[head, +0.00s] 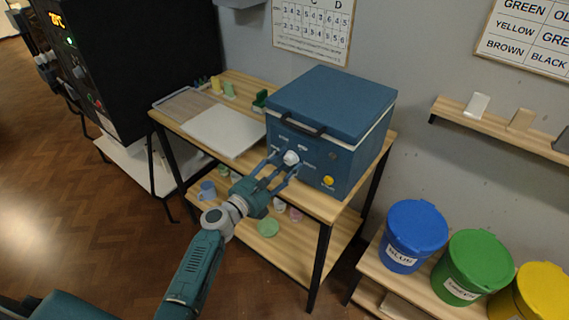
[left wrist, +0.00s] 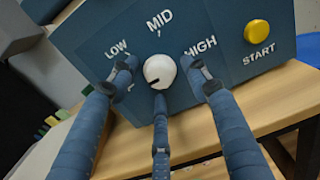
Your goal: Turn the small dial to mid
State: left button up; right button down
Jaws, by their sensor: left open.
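The small dial is a round white knob (left wrist: 159,71) on the front panel of the blue kiln-like box (head: 330,100); it also shows in the head view (head: 291,158). In the left wrist view its short dark mark sits at the lower left of the knob, on the LOW side. LOW is printed to its left, MID above it and HIGH to its right. My left gripper (head: 283,164) is open, its three fingers spread around the dial, seen also in the left wrist view (left wrist: 158,75). I cannot tell whether any finger touches the knob. My right gripper is out of view.
A yellow START button (left wrist: 257,33) is right of the dial. The box has a dark lid handle (head: 303,127) above the panel. It stands on a wooden table (head: 325,207) beside a white board (head: 222,130). Blue (head: 414,232), green and yellow buckets stand at right.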

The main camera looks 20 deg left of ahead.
pick_arm(q)
jog(key=c, duration=1.1)
jog(key=shift+c, duration=0.2)
